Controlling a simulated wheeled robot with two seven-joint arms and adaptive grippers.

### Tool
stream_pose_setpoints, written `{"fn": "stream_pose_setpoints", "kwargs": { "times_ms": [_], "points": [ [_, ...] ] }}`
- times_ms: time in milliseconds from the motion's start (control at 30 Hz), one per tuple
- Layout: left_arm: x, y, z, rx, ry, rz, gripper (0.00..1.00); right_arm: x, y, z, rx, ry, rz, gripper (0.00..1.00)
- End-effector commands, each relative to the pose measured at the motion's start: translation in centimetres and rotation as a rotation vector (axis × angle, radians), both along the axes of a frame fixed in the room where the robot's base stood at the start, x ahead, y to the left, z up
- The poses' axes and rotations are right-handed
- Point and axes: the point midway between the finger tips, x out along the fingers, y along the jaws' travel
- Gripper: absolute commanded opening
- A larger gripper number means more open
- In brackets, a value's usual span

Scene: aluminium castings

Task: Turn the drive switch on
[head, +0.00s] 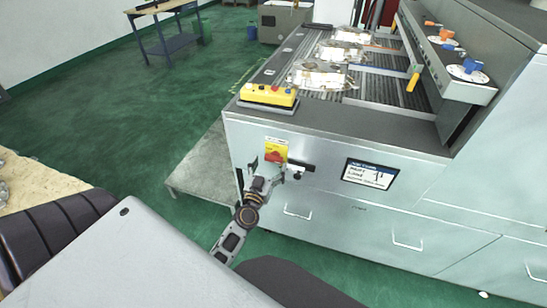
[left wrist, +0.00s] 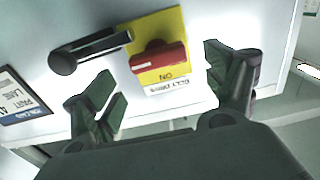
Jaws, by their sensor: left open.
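The drive switch is a red rotary handle (left wrist: 158,63) on a yellow plate (left wrist: 172,28) with a white label, fixed to the grey machine's front panel. In the head view the red handle (head: 274,156) shows just beyond my left gripper (head: 267,172). In the left wrist view my left gripper (left wrist: 165,95) is open, with its fingers spread on either side of the switch. Nothing is between the fingertips that I can see held; whether they touch the panel I cannot tell. My right gripper is not in view.
A black lever handle (left wrist: 90,50) sits beside the switch and close to one finger. A label screen (head: 369,174) is farther right on the panel. A yellow control box (head: 268,96) stands on the machine's top edge. Green floor (head: 130,120) is open to the left.

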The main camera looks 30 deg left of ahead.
Motion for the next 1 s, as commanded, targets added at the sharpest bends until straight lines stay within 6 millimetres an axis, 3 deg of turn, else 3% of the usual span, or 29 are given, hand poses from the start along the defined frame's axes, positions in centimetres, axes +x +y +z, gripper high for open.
{"fn": "stream_pose_setpoints", "kwargs": {
  "times_ms": [600,1000],
  "points": [
    [4.3,1.0,0.1,0.000,-0.001,0.000,0.86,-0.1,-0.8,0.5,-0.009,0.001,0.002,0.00],
    [4.8,1.1,0.0,0.000,0.000,-0.001,0.86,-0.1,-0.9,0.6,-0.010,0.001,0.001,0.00]
  ]
}}
